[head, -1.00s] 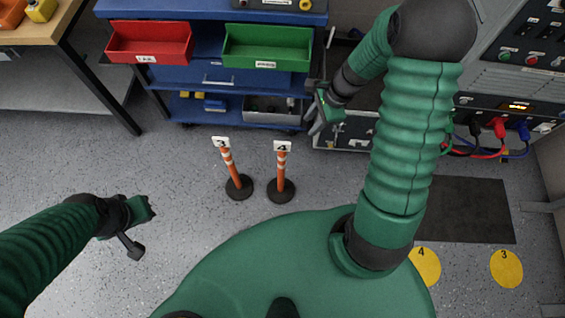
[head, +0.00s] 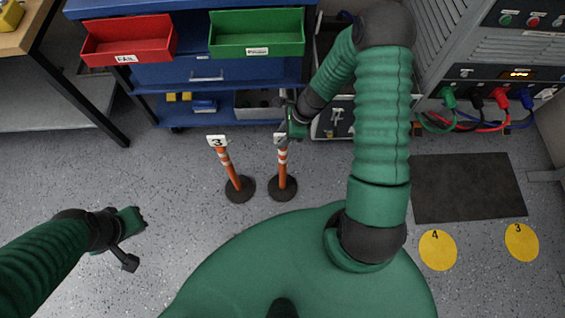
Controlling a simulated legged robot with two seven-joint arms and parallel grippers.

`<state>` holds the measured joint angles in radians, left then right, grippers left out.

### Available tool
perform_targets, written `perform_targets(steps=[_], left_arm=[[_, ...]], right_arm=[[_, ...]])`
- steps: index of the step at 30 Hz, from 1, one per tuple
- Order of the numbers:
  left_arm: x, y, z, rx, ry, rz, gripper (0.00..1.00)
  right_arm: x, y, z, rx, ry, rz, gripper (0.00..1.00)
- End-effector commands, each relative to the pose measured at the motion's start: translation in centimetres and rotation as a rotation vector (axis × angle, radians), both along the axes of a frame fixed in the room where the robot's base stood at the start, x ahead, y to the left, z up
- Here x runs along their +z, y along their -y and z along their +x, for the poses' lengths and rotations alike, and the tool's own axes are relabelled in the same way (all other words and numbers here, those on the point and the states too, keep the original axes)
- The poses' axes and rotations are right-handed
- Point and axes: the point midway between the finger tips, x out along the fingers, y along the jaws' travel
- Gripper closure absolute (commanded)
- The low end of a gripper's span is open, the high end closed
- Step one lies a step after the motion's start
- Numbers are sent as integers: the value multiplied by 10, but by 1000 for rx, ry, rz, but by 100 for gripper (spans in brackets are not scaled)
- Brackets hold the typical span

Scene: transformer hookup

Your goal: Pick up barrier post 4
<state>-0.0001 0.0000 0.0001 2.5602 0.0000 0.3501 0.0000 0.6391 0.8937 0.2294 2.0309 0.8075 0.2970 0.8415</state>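Barrier post 4 (head: 282,170) is an orange post with white bands on a round black base, standing upright on the floor. Its white number plate is partly covered by my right gripper (head: 288,136), which is at the top of the post. I cannot tell whether its fingers are around the post or just beside it, or how far apart they are. Barrier post 3 (head: 231,168) stands to its left with its plate in full view. My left gripper (head: 138,232) is low at the left, away from both posts; its finger opening does not show clearly.
A blue cart (head: 195,115) with a red bin (head: 130,42) and a green bin (head: 257,35) stands behind the posts. A grey cabinet with coloured plugs (head: 478,98) is at right. A dark mat (head: 468,188) and yellow floor discs 4 (head: 437,250) and 3 (head: 521,242) lie at right.

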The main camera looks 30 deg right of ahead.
Motion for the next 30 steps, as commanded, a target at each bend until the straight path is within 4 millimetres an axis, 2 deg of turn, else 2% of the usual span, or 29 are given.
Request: perform_targets(steps=[1,6,15,30], left_arm=[[-3,0,0,0,0,0,100],[-1,0,0,1,0,0,100],[-1,0,0,0,1,0,100],[-1,0,0,0,0,0,100]], right_arm=[[-5,-1,1,0,0,0,64],[-3,0,1,0,1,0,64],[-3,1,1,-1,1,1,100],[-3,1,1,0,2,1,100]])
